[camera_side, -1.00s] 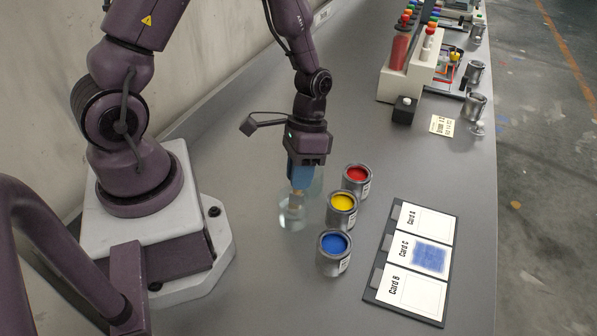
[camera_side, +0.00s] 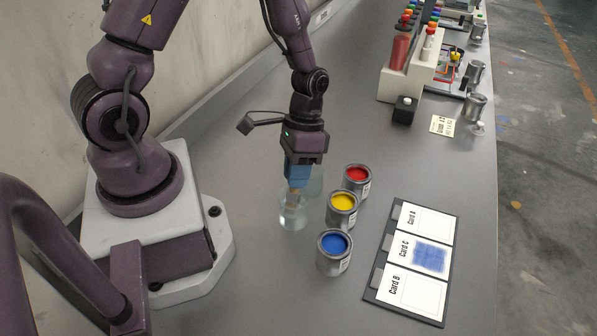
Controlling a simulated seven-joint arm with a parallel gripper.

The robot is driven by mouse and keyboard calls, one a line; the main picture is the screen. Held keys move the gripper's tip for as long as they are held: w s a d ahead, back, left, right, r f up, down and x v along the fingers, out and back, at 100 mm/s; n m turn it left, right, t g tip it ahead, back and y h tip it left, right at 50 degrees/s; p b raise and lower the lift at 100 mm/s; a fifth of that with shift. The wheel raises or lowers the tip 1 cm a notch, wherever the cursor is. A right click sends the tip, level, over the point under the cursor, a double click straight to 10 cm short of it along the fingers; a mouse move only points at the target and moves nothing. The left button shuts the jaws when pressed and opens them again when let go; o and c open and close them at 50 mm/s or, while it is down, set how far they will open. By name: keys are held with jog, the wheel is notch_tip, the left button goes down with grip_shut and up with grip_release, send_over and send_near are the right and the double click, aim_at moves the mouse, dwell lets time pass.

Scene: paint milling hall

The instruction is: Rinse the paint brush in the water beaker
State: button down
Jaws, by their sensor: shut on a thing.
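My gripper (camera_side: 299,172) is shut on the paint brush (camera_side: 294,197) and holds it pointing down. The brush's lower end is at or inside the glass water beaker (camera_side: 293,216); how deep the bristles sit is hard to tell. The beaker stands on the grey bench, left of the paint cans.
Open cans of red (camera_side: 356,178), yellow (camera_side: 342,208) and blue paint (camera_side: 334,251) stand in a row right of the beaker. A dark card holder (camera_side: 374,289) carries three cards; Card C (camera_side: 430,258) has a blue patch. A bottle rack (camera_side: 403,83) stands farther back.

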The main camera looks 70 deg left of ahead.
jog(key=shift+w+d, duration=0.15)
jog(key=shift+w+d, duration=0.2)
jog(key=shift+d, duration=0.05)
dwell(0.4)
jog(key=shift+s+a, duration=0.2)
dwell(0.5)
jog(key=shift+r, duration=4.25)
jog(key=shift+r, duration=1.5)
